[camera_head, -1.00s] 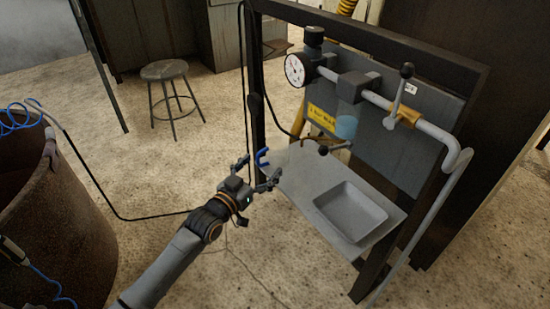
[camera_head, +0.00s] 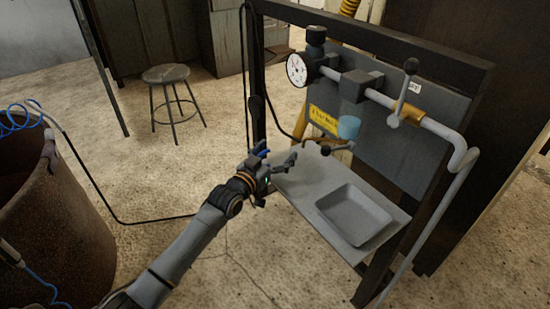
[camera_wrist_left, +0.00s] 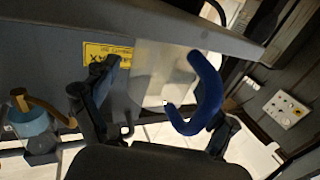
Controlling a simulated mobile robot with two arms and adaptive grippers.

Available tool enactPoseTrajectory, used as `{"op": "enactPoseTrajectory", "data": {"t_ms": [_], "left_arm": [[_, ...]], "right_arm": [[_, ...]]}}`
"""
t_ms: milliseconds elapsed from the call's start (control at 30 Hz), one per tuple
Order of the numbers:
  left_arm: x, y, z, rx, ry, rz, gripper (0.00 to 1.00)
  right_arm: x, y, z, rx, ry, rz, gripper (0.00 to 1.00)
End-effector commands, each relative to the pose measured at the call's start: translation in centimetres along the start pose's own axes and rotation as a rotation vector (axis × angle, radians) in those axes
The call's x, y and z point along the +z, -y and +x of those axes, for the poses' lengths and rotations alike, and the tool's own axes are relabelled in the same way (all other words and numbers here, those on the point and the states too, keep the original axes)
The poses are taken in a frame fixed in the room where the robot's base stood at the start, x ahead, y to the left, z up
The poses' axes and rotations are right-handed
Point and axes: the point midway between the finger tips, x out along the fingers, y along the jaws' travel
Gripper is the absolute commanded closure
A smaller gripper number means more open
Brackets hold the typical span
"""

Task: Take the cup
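My right gripper is not in view.
A grey rail (camera_head: 430,124) with a gauge (camera_head: 297,69) and levers crosses the rack. Below is a shelf (camera_head: 300,180) with a grey tray (camera_head: 345,238). A stool (camera_head: 166,75) stands behind left; a rusty drum (camera_head: 60,220) stands left.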

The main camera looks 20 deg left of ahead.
Motion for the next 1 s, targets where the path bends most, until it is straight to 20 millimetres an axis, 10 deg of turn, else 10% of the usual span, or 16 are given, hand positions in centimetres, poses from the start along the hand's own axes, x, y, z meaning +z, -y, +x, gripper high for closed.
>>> {"op": "enactPoseTrajectory", "data": {"t_ms": [300,833,1000], "left_arm": [[0.0,0.0,0.0,0.0,0.0,0.0,0.73],[-2.5,0.1,0.0,0.0,-0.004,0.002,0.73],[-4.7,-0.4,-1.1,0.001,-0.002,-0.001,0.73]], "right_arm": [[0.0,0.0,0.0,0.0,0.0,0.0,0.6],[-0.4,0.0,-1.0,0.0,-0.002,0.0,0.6],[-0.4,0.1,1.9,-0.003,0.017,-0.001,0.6]]}}
